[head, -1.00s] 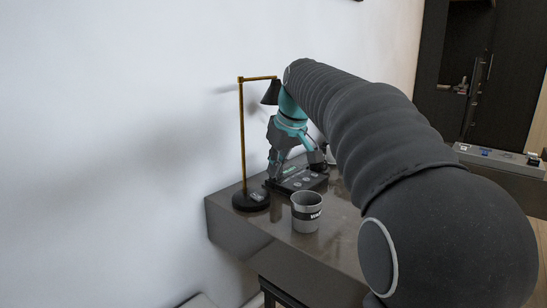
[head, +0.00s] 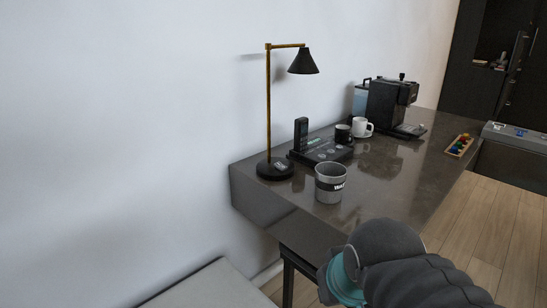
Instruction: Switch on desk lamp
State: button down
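The desk lamp (head: 268,115) stands upright on the dark vanity top, near its left end by the wall. It has a thin brass pole and arm, a black cone shade (head: 303,61) and a round black base (head: 275,170). A small pale mark, perhaps a switch or label, shows on top of the base. I see no glow from the shade. My arm shows at the lower right, in front of the vanity and below the lamp, with a teal ring at its end. My gripper's fingers are out of the picture, so their state is hidden.
A grey cup (head: 330,183) stands just right of the lamp base. A black phone dock (head: 320,150) is behind it, then a black mug (head: 343,133), a white mug (head: 363,127) and a coffee machine (head: 388,104). The vanity top (head: 400,170) is clear at front right.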

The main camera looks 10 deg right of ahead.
aim_at(279, 165)
jog(key=u, duration=1.75)
jog(key=k, duration=1)
jog(key=z, duration=1.05)
jog(key=i, duration=1)
jog(key=u, duration=0.05)
